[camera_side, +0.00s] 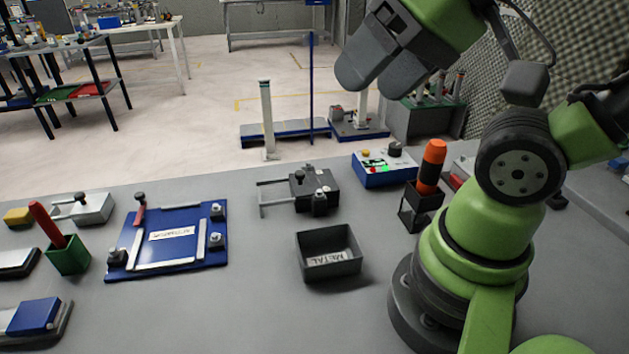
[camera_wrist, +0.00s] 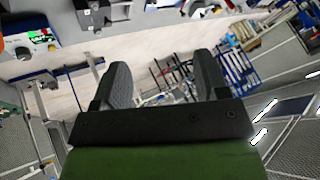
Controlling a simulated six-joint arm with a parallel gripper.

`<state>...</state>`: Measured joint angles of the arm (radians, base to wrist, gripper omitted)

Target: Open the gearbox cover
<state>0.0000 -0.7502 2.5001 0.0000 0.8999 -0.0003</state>
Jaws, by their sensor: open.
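No part is marked clearly as a gearbox cover. The likeliest gearbox is a dark grey block (camera_side: 316,187) with small knobs on top and a thin metal frame on its left, standing on the table; I cannot tell whether its top is a separate lid. A dark device at the top edge of the wrist view (camera_wrist: 93,10) may be the same block. My gripper (camera_side: 378,75) is raised high above the table's back edge, well away from the block. In the wrist view my gripper (camera_wrist: 163,80) has its two grey fingers wide apart with nothing between them.
A black METAL bin (camera_side: 328,262) stands in front of the block. A blue fixture plate (camera_side: 170,262) lies left. A blue box (camera_side: 384,168) with a green display and a holder with an orange-handled tool (camera_side: 432,165) stand right. The grey table (camera_side: 250,310) is clear in front.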

